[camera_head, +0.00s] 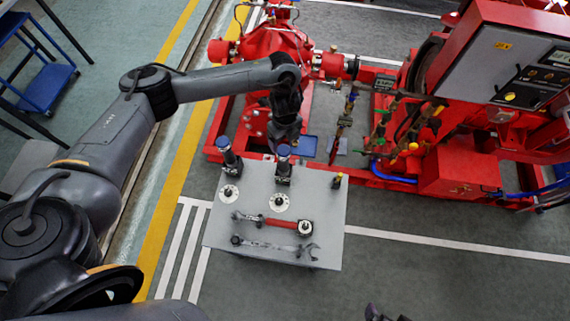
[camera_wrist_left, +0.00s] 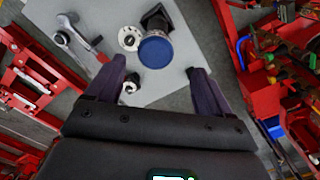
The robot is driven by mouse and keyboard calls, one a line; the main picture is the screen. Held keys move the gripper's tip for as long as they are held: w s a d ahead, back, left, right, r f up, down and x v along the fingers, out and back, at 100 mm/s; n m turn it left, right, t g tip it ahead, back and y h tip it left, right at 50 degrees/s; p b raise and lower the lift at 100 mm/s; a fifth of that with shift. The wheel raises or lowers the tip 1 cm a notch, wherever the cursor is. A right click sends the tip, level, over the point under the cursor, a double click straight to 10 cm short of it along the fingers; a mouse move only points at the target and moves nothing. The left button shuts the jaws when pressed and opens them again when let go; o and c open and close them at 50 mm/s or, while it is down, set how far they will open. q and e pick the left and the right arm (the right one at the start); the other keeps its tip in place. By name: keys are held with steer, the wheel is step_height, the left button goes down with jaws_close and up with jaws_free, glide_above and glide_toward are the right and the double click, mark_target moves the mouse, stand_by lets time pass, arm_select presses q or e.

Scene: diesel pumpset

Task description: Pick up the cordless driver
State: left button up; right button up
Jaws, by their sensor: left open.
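Two upright dark tools with blue tops and black bases stand along the back of the grey table (camera_head: 225,245). One blue-topped tool (camera_head: 283,160) is near the middle, and the similar one (camera_head: 228,157) is at the left. I cannot tell from their shape which is the cordless driver. My left gripper (camera_head: 288,137) is just above and behind the middle one, pointing down. In the left wrist view the jaws (camera_wrist_left: 158,78) are open and empty, with a blue round top (camera_wrist_left: 156,51) just beyond the fingertips. A dark part at the bottom edge (camera_head: 375,312) may be my right gripper.
A red-handled ratchet (camera_head: 275,222), a double-ended wrench (camera_head: 275,246), two pale discs (camera_head: 280,203) (camera_head: 230,194) and a small dark item (camera_head: 337,180) lie on the table. The red pumpset (camera_head: 460,175) stands behind and right.

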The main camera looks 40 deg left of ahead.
mark_target(284, 150)
arm_select(q)
step_height(284, 150, down, 2)
steer(key=shift+s+f, duration=0.15)
steer(key=shift+f, duration=0.4)
steer(key=shift+s+f+p, duration=0.2)
steer(key=shift+f+p, duration=0.35)
steer(key=shift+f, duration=1.45)
jaws_close()
